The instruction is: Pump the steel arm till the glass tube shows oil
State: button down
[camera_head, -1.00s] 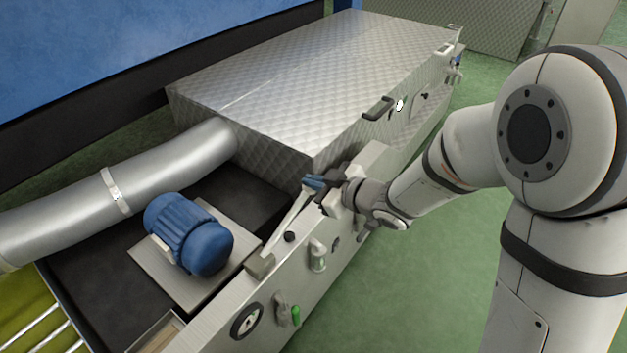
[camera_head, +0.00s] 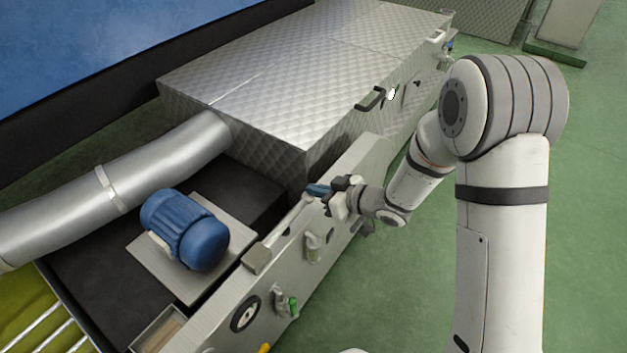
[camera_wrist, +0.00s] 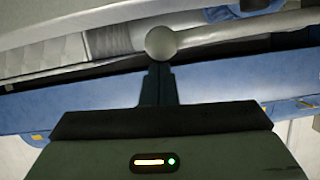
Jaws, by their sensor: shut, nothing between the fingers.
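The steel arm (camera_head: 290,223) is a thin pale lever. It rises at a low slant from a block on the machine's side panel towards my gripper. My gripper (camera_head: 318,190) is at the lever's upper end, its blue fingers shut. In the wrist view the shut fingers (camera_wrist: 158,85) point at a round grey ball knob (camera_wrist: 160,42) right at their tips; I cannot tell whether they touch it. The glass tube (camera_head: 313,246) appears to be the small clear fitting on the panel's front, below the lever. It is too small to tell whether oil shows.
A blue motor (camera_head: 186,230) sits on a plate left of the lever. A large quilted steel cover (camera_head: 290,75) with a black handle (camera_head: 370,99) stands behind. A green-handled valve (camera_head: 293,305) and a round gauge (camera_head: 245,314) are lower on the panel. Green floor at right is clear.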

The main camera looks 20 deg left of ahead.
jog(key=shift+s+f, duration=0.1)
jog(key=shift+f, duration=0.55)
jog(key=d+r+p, duration=0.5)
jog(key=d+r, duration=0.3)
jog(key=d, duration=0.1)
jog(key=shift+r+p, duration=0.15)
jog(key=shift+p, duration=0.2)
dwell(0.4)
